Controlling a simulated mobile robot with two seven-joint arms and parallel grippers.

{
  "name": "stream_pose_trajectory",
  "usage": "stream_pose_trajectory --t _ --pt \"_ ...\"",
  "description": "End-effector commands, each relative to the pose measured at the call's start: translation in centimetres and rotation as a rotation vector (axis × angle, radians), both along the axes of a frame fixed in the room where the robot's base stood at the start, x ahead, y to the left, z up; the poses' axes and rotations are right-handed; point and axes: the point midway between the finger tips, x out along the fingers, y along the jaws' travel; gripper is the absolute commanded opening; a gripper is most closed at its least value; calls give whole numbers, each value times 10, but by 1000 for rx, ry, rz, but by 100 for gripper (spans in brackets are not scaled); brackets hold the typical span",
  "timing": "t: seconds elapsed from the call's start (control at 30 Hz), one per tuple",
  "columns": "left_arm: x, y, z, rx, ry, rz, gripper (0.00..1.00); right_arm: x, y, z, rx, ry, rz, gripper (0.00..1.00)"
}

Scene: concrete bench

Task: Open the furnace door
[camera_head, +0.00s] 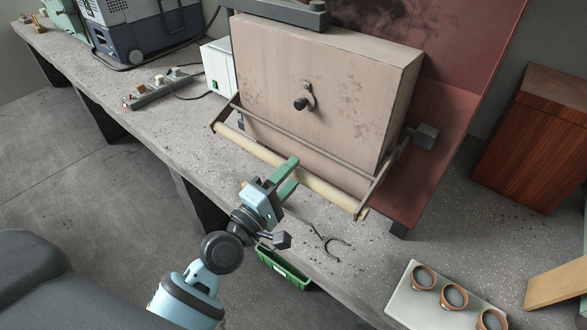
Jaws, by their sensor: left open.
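The furnace door (345,85) is a thick pale beige block with a dark round knob (301,103) near its middle. The door looks shut, standing upright. A long, pale cylindrical handle bar (262,153) runs across its lower front, held out by a metal frame at both ends. My left gripper (292,172) has green fingers and is open. It is at the middle of the bar; I cannot tell whether the bar is between the fingers or touched by them. My right gripper is not in view.
Reddish panels (450,130) stand behind and right of the door. Tongs (327,240) lie on the bench in front. A green bin (283,268) is below the bench edge. A tray (407,303) with round cups is at lower right. A power strip (160,87) lies left.

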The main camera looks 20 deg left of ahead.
Motion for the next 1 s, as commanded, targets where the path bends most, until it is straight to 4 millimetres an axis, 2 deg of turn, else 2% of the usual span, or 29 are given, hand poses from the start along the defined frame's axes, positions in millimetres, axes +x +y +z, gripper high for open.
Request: stream_pose_trajectory --t 0.17,0.47,0.8,1.0 --pt "12 -5 3 1 1 -1 44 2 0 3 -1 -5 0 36" --pt "14 -5 2 2 1 -1 44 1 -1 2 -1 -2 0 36" --pt "13 -5 2 1 2 -1 0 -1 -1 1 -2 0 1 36" --pt "13 -5 2 2 1 -1 0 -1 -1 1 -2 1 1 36"
